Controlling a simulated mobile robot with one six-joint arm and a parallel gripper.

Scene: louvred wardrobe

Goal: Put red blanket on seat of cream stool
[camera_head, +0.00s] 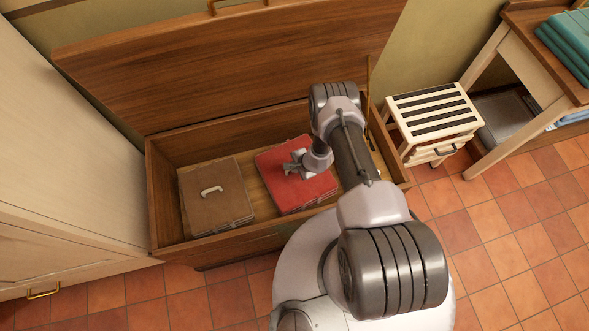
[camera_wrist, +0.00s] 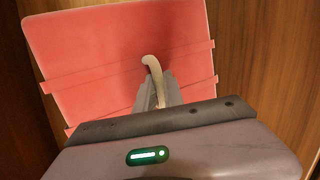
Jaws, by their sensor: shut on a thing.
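The red blanket (camera_head: 312,193) is a flat, folded, strapped bundle inside the open wooden chest. My gripper (camera_head: 293,166) is over its top and shut on the blanket's handle. In the wrist view the red blanket (camera_wrist: 130,50) fills the upper middle, and the pale curved handle (camera_wrist: 153,65) rises between the fingers of my gripper (camera_wrist: 160,90). I cannot tell whether the blanket touches the chest floor. The cream stool (camera_head: 432,112) with a dark-slatted seat stands right of the chest. Its seat looks bare.
A brown folded bundle (camera_head: 217,196) with a pale handle lies left in the chest (camera_head: 160,215). The chest's raised lid (camera_head: 230,65) stands behind. A table (camera_head: 520,40) with teal folded cloths (camera_head: 570,45) is at right. Tiled floor is open at lower right.

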